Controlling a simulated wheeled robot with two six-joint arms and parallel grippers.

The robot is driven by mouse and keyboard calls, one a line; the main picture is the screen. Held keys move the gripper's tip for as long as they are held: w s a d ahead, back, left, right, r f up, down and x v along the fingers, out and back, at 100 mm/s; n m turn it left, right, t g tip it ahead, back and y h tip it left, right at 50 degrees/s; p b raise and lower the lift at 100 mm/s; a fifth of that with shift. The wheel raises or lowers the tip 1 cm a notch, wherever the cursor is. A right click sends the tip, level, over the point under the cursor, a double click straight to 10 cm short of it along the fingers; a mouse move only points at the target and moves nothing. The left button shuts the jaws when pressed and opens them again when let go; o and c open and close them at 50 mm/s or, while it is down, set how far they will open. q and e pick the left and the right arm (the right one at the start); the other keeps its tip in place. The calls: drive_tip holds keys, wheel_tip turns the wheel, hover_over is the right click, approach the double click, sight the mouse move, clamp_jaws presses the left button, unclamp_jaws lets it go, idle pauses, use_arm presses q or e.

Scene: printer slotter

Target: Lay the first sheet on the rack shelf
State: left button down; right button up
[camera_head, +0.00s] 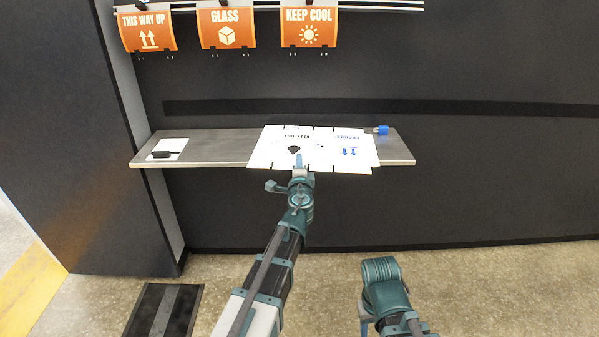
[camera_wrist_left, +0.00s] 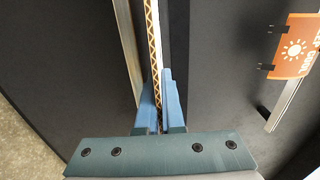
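A flat white cardboard sheet (camera_head: 311,152), printed KEEP DRY and with blue arrows, lies level over the middle-right of the rack shelf (camera_head: 215,151). My left gripper (camera_head: 299,163) is at the sheet's front edge. In the left wrist view my left gripper (camera_wrist_left: 158,105) is shut on the sheet's corrugated edge (camera_wrist_left: 153,45). There the shelf edge (camera_wrist_left: 128,50) runs beside the sheet with a dark gap between them, so the sheet appears held a little above the shelf. My right arm shows at the lower right; its fingers are not visible.
A white card with a black object (camera_head: 165,153) lies at the shelf's left end. A small blue item (camera_head: 382,129) is behind the sheet's right side. Orange signs (camera_head: 226,28) hang from a rail above. Bare shelf lies left of the sheet and at its right end.

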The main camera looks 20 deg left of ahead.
use_arm(q)
drive_tip(key=shift+f+b, duration=0.65)
drive_tip(key=shift+f, duration=0.45)
use_arm(e)
drive_tip(key=shift+d+f, duration=0.25)
drive_tip(key=shift+f, duration=0.9)
use_arm(q)
drive_tip(key=shift+f, duration=0.1)
drive_tip(key=shift+f, duration=0.15)
drive_tip(key=c, duration=1)
unclamp_jaws()
drive_tip(key=shift+c, duration=0.2)
use_arm(e)
drive_tip(key=shift+f, duration=0.15)
use_arm(q)
drive_tip(key=shift+r, duration=0.25)
drive_tip(key=v, duration=1.2)
